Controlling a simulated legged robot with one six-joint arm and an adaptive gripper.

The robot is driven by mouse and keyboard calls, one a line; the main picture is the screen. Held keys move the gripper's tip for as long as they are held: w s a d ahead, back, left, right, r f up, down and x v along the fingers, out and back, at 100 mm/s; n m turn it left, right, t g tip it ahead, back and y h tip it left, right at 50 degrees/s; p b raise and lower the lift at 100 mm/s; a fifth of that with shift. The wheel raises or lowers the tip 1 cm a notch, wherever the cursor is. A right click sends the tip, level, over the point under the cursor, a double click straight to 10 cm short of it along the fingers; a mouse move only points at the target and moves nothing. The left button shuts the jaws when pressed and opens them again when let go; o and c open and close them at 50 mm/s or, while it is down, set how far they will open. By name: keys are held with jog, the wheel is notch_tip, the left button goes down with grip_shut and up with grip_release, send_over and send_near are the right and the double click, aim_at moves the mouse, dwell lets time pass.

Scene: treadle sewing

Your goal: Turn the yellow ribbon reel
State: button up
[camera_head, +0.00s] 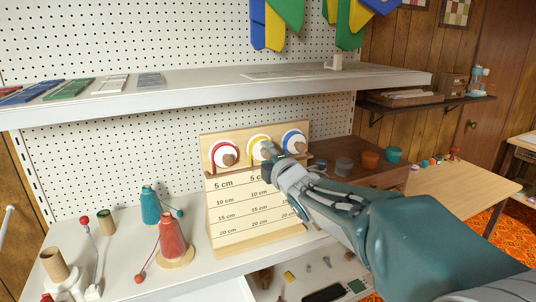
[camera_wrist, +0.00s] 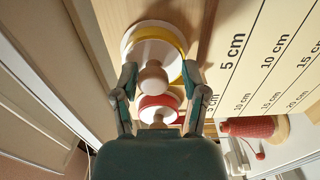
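The yellow ribbon reel (camera_head: 255,142) is the middle of three reels on an upright measuring board (camera_head: 228,232). It is a white disc with a yellow rim and a wooden knob. In the wrist view the yellow reel (camera_wrist: 140,37) is straight ahead, with its knob (camera_wrist: 152,76) between my fingers. My gripper (camera_wrist: 158,76) is open, one finger on each side of the knob, with gaps visible at both sides. In the head view my gripper (camera_head: 270,156) covers part of the yellow reel.
The red reel (camera_head: 218,151) is left of the yellow one and the blue reel (camera_head: 293,136) is right. Teal (camera_head: 150,206) and red (camera_head: 172,237) thread cones stand on the table at left. A white shelf (camera_head: 200,92) runs above the board.

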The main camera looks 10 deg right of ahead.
jog(key=shift+s+r, duration=0.1)
jog(key=shift+r, duration=0.1)
jog(key=v, duration=1.1)
jog(key=shift+s, duration=0.4)
jog(key=shift+d+f, duration=0.1)
jog(key=shift+f, duration=0.05)
jog(key=s+d+f+m+g+h, duration=0.5)
jog(key=s+d+f+m+h, duration=0.4)
jog(key=m, duration=0.5)
jog(key=s+a+f+m+g+y, duration=0.1)
jog(key=s+a+f+m+g, duration=0.1)
jog(key=s, duration=0.5)
jog(key=s+a+f+m+g+y, duration=0.2)
jog(key=s+f+m+g, duration=0.2)
jog(key=s+m, duration=0.1)
jog(key=shift+s+m, duration=0.4)
jog(key=shift+s, duration=0.5)
